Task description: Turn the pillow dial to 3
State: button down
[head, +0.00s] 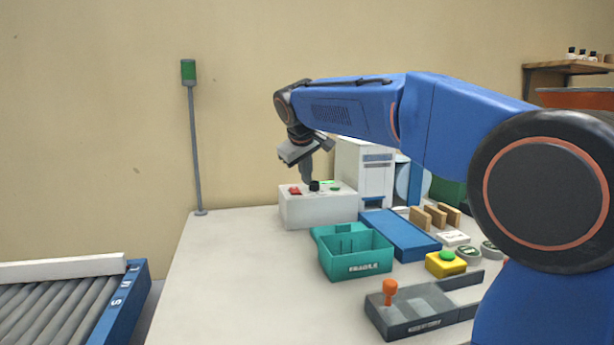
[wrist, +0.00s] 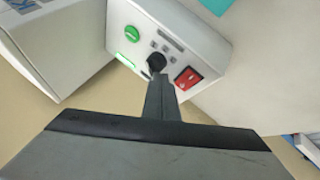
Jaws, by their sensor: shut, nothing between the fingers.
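The dial (wrist: 155,62) is a small black knob on top of a white control box (head: 318,210); in the head view the knob (head: 314,186) sits between a red switch and a green button. My gripper (head: 307,184) points down just beside the knob. In the wrist view my gripper's fingertips (wrist: 160,78) are together at the knob's edge, with nothing between them. I cannot tell whether they touch it. The knob's pointer and any numbers are too small to read.
The box also carries a red rocker switch (wrist: 188,78), a green button (wrist: 133,33) and a lit green display (wrist: 127,61). A white machine (head: 365,172) stands behind. A teal crate (head: 355,263) and a blue tray (head: 400,237) stand in front. The table's left side is clear.

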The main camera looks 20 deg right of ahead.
jog(key=shift+w+a+m+g+h, duration=0.1)
jog(key=shift+w+m+g+h, duration=0.3)
jog(key=shift+m, duration=0.5)
jog(key=shift+w+a+m+g+h, duration=0.1)
jog(key=shift+m+g+h, duration=0.1)
jog(key=shift+m+h, duration=0.55)
jog(key=shift+w+m+g, duration=0.2)
jog(key=shift+m+g, duration=0.1)
jog(key=shift+m, duration=0.45)
jog(key=shift+w+m+g+h, duration=0.2)
jog(key=shift+m+g+h, duration=0.3)
jog(key=shift+m, duration=0.3)
jog(key=shift+w+m+h, duration=0.25)
jog(key=shift+m, duration=0.45)
jog(key=shift+w+d, duration=0.1)
